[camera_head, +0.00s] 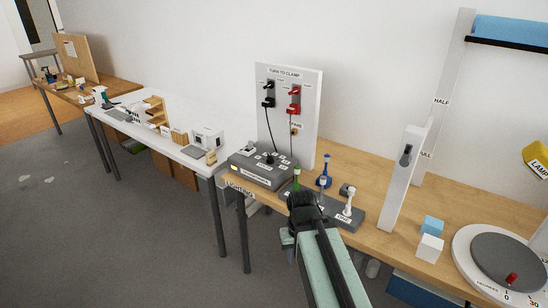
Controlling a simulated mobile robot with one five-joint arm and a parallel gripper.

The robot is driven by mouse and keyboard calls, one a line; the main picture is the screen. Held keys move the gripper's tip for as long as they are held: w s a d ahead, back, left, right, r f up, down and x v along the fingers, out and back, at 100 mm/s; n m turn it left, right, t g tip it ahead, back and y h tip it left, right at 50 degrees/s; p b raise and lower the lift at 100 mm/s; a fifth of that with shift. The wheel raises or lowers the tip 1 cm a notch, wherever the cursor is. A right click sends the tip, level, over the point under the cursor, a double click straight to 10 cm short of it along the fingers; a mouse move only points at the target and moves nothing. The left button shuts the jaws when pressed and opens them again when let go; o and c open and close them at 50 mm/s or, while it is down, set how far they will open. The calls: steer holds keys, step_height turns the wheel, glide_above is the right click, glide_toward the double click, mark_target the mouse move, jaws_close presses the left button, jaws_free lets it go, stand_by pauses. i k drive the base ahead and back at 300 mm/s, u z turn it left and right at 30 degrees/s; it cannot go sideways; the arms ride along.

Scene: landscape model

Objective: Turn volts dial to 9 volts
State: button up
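The volts dial is most likely the black knob (270,158) on top of the dark grey control box (248,171), with small white labels around it that are too small to read. The box stands at the left end of the wooden table. My arm reaches up from the bottom of the view, and my gripper (300,197) is at its far end, in front of and to the right of the box, apart from the knob. The fingers are dark and foreshortened, so I cannot tell whether they are open or shut.
A white panel (306,130) with black and red clamps stands behind the box, with wires hanging down. Green, blue and white upright pieces (348,200) on a grey base stand close to my gripper. A white post (401,190), small cubes (429,247) and a turntable (509,262) are to the right.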

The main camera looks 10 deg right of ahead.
mark_target(269, 160)
steer(key=z, duration=1.3)
steer(key=k, duration=1.15)
steer(key=u, duration=1.05)
steer(key=i, duration=1.5)
steer(key=z, duration=0.05)
